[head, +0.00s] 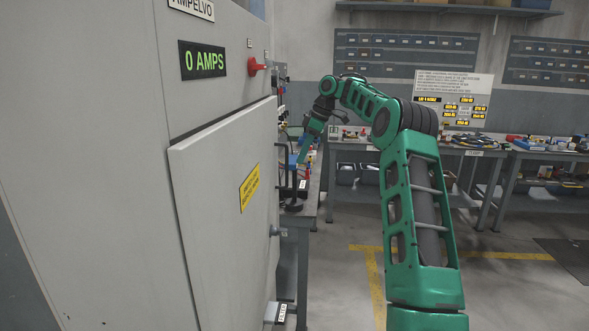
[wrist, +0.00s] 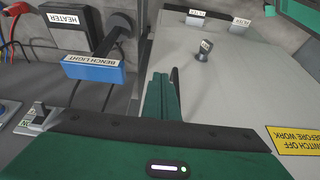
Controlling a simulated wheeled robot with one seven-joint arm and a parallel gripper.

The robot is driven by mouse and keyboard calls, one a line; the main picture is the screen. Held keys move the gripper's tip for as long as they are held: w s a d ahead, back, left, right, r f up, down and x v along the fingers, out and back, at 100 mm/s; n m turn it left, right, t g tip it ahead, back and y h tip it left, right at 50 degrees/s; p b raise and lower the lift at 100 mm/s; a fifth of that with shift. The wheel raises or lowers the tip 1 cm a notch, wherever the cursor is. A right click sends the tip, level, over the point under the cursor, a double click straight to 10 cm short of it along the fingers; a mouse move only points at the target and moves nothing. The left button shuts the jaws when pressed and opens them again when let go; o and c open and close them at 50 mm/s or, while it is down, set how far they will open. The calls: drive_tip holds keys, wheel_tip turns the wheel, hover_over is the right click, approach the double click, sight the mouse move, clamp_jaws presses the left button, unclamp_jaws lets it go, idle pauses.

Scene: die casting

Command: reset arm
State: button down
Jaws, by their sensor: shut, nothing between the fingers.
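My gripper (head: 303,156) is at the far end of my green arm, pointing down over the bench beside the grey cabinet. In the wrist view the green fingers (wrist: 160,93) are together with nothing between them. They stand in front of the grey cabinet door, which carries a dark knob (wrist: 206,46) and a yellow sign (wrist: 294,140). My arm reaches forward, bends at the elbow and comes back down to the left.
The large grey cabinet (head: 222,200) with a 0 AMPS display (head: 203,61) and red switch (head: 257,66) fills the left. A blue bench light box (wrist: 93,68) and a heater box (wrist: 70,31) are close by. Workbenches (head: 470,150) line the back; the right floor is clear.

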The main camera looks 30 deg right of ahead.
drive_tip(key=v, duration=0.5)
drive_tip(key=s+a+f+m+g+h, duration=0.15)
drive_tip(key=s+a+m, duration=0.35)
drive_tip(key=s+a, duration=0.7)
drive_tip(key=s+a+f+m, duration=0.1)
drive_tip(key=s+f+m, duration=0.3)
drive_tip(key=s, duration=0.9)
drive_tip(key=s+a+f+m+g+h, duration=0.1)
drive_tip(key=s+f+m, duration=0.2)
drive_tip(key=s, duration=1)
drive_tip(key=s+f+m, duration=0.4)
drive_tip(key=s+f, duration=0.4)
drive_tip(key=s, duration=0.6)
drive_tip(key=shift+a+m+h, duration=0.3)
drive_tip(key=shift+a+h, duration=0.05)
drive_tip(key=shift+a, duration=0.05)
drive_tip(key=shift+f, duration=0.1)
